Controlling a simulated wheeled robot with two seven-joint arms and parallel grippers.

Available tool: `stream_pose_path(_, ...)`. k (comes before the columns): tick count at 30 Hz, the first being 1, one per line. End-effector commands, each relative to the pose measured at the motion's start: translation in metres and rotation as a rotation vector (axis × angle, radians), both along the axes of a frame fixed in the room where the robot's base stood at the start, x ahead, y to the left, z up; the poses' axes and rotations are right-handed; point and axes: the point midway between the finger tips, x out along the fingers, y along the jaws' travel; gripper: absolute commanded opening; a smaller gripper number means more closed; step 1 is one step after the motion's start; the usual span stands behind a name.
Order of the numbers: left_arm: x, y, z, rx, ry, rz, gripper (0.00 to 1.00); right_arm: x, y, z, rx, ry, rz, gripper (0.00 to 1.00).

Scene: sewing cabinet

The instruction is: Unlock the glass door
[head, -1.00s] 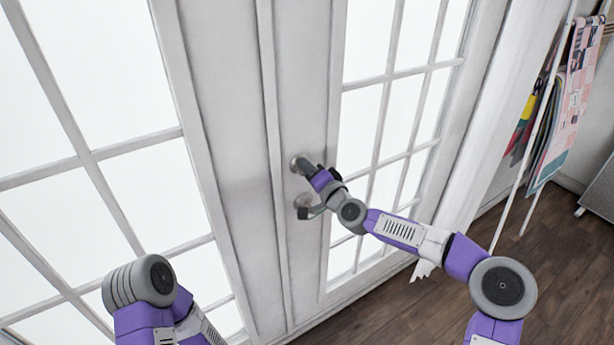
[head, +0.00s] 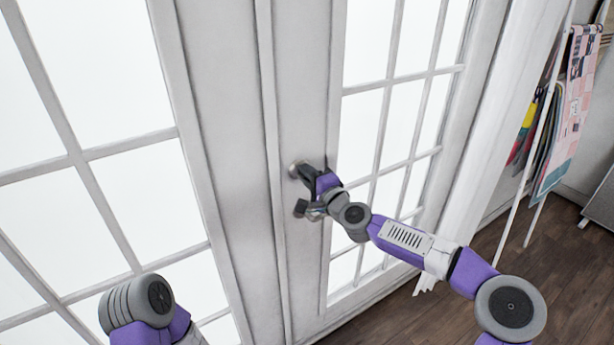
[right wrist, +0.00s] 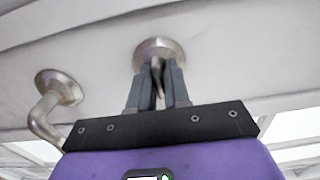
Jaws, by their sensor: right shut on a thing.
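The glass door (head: 300,110) has white frames and fills most of the head view; it looks closed. A round metal lock plate (right wrist: 158,50) with a small thumb-turn (right wrist: 157,82) is on the door. My right gripper (right wrist: 158,70) is shut on the thumb-turn, one finger on each side of it. In the head view the right gripper (head: 300,171) is at the lock and hides most of it. A metal lever handle (right wrist: 55,92) is left of the lock in the right wrist view. My left gripper is out of view; only part of my left arm shows.
White window bars with bright panes (head: 110,90) flank the lock on both sides. A white rack (head: 545,120) with hanging fabrics stands at the right.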

Motion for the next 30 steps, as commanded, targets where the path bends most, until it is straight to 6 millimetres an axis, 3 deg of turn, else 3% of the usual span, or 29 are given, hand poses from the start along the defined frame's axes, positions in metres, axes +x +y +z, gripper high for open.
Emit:
stream_pose_path(9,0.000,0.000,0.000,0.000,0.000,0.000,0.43,0.000,0.000,0.000,0.001,0.002,0.002,0.00)
stream_pose_path(10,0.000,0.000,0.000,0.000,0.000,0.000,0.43,0.000,0.000,0.000,0.001,0.002,0.002,0.21)
stream_pose_path(13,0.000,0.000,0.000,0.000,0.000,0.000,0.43,0.000,0.000,0.000,0.000,0.001,0.001,0.35)
stream_pose_path(23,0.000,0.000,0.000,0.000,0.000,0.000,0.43,-0.002,-0.002,0.000,0.001,0.001,0.000,0.35)
stream_pose_path(30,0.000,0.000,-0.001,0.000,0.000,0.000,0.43,-0.024,-0.017,0.000,-0.003,0.001,-0.002,0.35)
